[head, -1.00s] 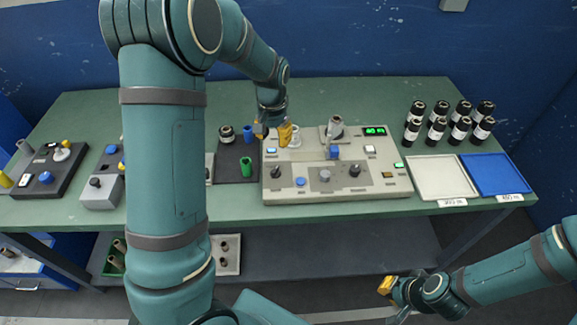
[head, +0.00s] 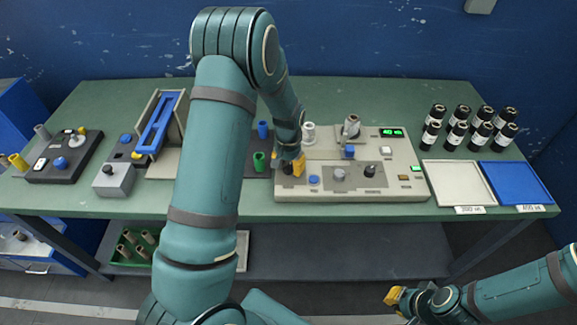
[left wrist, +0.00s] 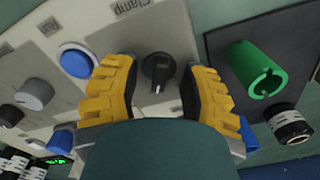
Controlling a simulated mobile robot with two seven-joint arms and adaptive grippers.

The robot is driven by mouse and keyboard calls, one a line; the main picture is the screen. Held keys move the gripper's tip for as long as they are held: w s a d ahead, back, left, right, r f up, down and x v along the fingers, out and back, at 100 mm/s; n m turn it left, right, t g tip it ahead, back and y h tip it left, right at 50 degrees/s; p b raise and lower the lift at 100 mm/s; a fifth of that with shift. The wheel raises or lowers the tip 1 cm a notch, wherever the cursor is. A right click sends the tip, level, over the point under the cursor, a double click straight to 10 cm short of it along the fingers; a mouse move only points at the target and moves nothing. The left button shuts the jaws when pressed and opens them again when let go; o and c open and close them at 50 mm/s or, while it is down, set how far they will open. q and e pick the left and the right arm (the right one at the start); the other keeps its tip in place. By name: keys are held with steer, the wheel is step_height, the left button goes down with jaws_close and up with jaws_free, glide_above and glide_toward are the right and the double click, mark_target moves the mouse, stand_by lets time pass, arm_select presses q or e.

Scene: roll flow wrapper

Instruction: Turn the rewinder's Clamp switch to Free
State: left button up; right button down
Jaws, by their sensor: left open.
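The rewinder is the beige control box (head: 320,194) on the green bench in the head view. Its Clamp switch (left wrist: 159,72) is a black knob with a pale pointer line, beside the printed word "Clamp" in the left wrist view. My left gripper (head: 293,166) is over the box's front left corner. In the left wrist view its yellow fingers (left wrist: 157,85) are open, one on each side of the knob. I cannot tell whether they touch it. My right gripper (head: 395,296) hangs in front of the bench, away from the box; its opening is unclear.
A blue button (left wrist: 76,62) and a grey knob (left wrist: 34,94) sit near the Clamp switch. A green cup (left wrist: 252,75) stands on a dark mat beside the box. Black rolls (head: 457,133) and a white tray (head: 455,183) are on the right.

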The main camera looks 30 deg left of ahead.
arm_select(q)
jaws_close()
stand_by(0.5)
steer(key=n+p, duration=0.1)
steer(key=n, duration=0.5)
steer(key=shift+p, duration=0.3)
steer(key=n+p, duration=0.1)
steer(key=n, duration=0.4)
steer(key=shift+s+n+p, duration=0.1)
steer(key=shift+n+p, duration=0.2)
steer(key=shift+p, duration=0.1)
steer(key=shift+f, duration=0.1)
jaws_free()
